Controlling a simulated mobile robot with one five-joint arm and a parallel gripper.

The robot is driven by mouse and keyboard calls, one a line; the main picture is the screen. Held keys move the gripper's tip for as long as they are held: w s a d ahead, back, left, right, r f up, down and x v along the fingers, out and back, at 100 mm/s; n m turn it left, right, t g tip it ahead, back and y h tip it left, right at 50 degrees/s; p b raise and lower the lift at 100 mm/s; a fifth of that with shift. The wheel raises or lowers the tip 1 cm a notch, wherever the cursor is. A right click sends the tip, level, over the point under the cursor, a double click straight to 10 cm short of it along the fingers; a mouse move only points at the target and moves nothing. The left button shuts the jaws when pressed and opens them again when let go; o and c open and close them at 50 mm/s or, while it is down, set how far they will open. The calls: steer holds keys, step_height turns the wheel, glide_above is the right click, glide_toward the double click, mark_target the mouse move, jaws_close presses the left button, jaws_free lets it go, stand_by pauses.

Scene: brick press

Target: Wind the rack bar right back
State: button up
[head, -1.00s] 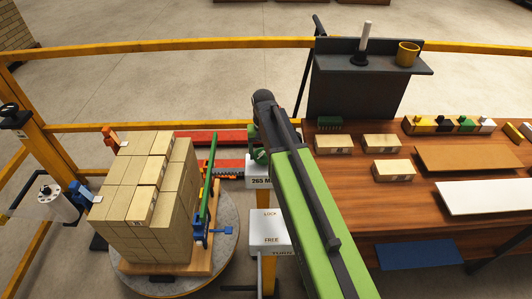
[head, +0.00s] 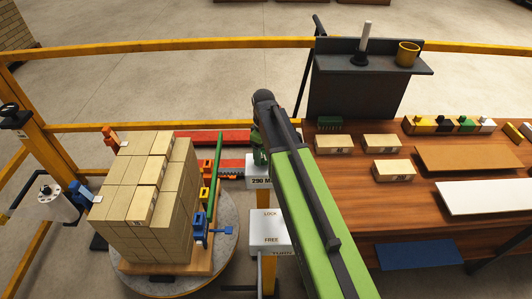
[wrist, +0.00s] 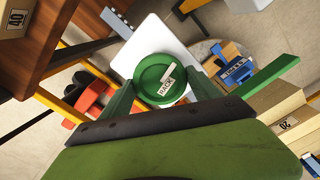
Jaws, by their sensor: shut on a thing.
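The green knob labelled RACK (wrist: 150,72) sits in the middle of the wrist view. My gripper (wrist: 163,88) has its green fingers on either side of the knob and is shut on it. In the head view my gripper (head: 262,150) is at the white post, whose display (head: 262,181) reads 290 and a partly hidden unit.
A white box (head: 268,230) marked LOCK, FREE and TURN stands below the display. The stack rests on a wooden board on a round grey turntable (head: 228,250). A wooden bench (head: 420,225) with loose bricks is at right. A yellow rail (head: 150,49) crosses behind.

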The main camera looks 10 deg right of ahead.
steer(key=n, duration=0.4)
steer(key=shift+s+a+n, duration=0.1)
steer(key=shift+s+n, duration=0.05)
steer(key=shift+n, duration=0.15)
steer(key=n, duration=0.3)
steer(key=shift+n, duration=0.4)
steer(key=n, duration=0.3)
steer(key=shift+n, duration=2)
steer(key=o, duration=1.4)
